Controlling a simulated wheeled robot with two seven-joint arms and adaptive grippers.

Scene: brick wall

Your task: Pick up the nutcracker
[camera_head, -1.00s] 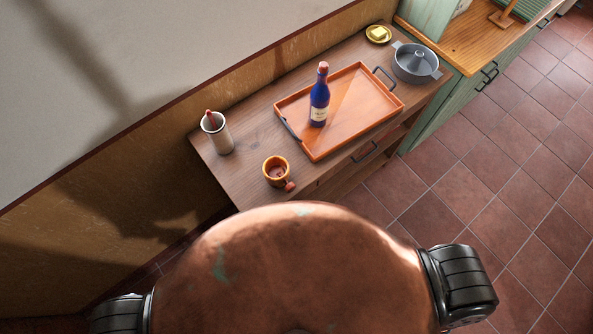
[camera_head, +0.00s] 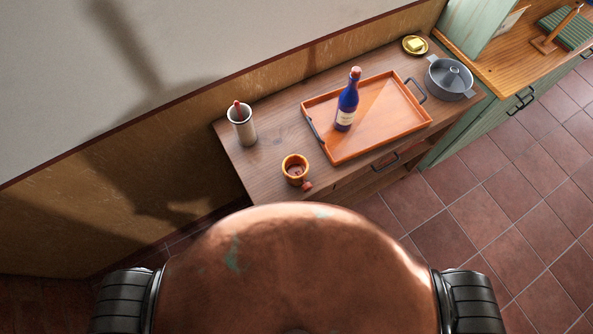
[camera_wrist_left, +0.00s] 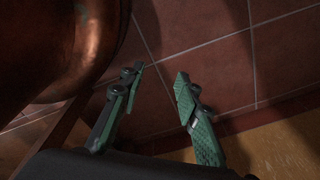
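A small orange-brown cup-shaped thing with a round knob on a short stem (camera_head: 295,168) stands near the front edge of the wooden side table (camera_head: 262,165), toward its left end. It looks like a screw-type nutcracker, though I cannot be sure. It stands free, with no gripper near it. My left gripper (camera_wrist_left: 160,75) shows in the left wrist view with its two green-padded fingers apart and nothing between them, above tiled floor. Neither gripper shows in the head view.
A pale cylinder with a red-tipped thing (camera_head: 242,128) stands behind left. An orange tray (camera_head: 385,130) holds a blue bottle (camera_head: 346,102). A grey pan (camera_head: 450,80) and a yellow dish (camera_head: 415,45) are at the far end. Tiled floor lies open at right.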

